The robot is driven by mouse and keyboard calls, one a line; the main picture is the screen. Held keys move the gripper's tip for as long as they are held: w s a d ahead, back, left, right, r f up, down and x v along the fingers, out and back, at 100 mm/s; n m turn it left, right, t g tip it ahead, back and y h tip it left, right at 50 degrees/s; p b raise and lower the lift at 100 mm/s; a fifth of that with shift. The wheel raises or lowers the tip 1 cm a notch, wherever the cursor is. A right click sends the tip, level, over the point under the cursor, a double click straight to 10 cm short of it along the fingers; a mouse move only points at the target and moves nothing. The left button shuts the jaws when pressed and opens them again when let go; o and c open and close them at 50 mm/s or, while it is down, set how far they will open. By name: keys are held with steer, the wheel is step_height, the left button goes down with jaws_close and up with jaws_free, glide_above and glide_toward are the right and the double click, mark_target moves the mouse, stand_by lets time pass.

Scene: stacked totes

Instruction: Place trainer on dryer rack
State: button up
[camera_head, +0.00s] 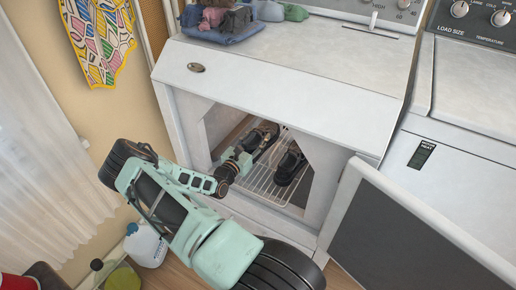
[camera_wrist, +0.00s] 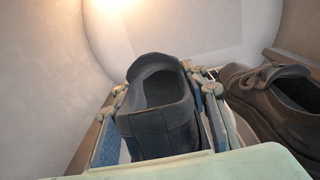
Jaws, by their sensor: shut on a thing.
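My gripper (camera_head: 238,160) reaches through the open door into the dryer (camera_head: 265,95). It is shut on a dark trainer (camera_head: 259,137), held at the left of the drum; in the wrist view the trainer (camera_wrist: 157,108) sits between the fingers, its heel towards me. A second dark trainer (camera_head: 290,163) is to the right, on the wire dryer rack (camera_head: 268,187); this shoe (camera_wrist: 280,100) also shows in the wrist view, beside the gripper's right finger. Whether the held trainer touches the rack is hidden by the gripper.
The dryer door (camera_head: 405,235) hangs open at the right. The front wall of the opening frames my arm closely. Folded cloths (camera_head: 225,22) lie on the dryer top. A washer (camera_head: 460,130) stands to the right. A white jug (camera_head: 145,245) is on the floor at the left.

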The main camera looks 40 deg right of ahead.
steer(key=shift+w+d+f+b, duration=0.4)
steer(key=shift+d+f, duration=0.1)
steer(key=shift+f, duration=0.3)
steer(key=shift+w+d+f+b, duration=0.1)
steer(key=shift+f+b, duration=0.65)
steer(key=shift+f, duration=0.8)
steer(key=shift+f, duration=0.15)
steer(key=o, duration=1.3)
steer(key=shift+o, duration=0.2)
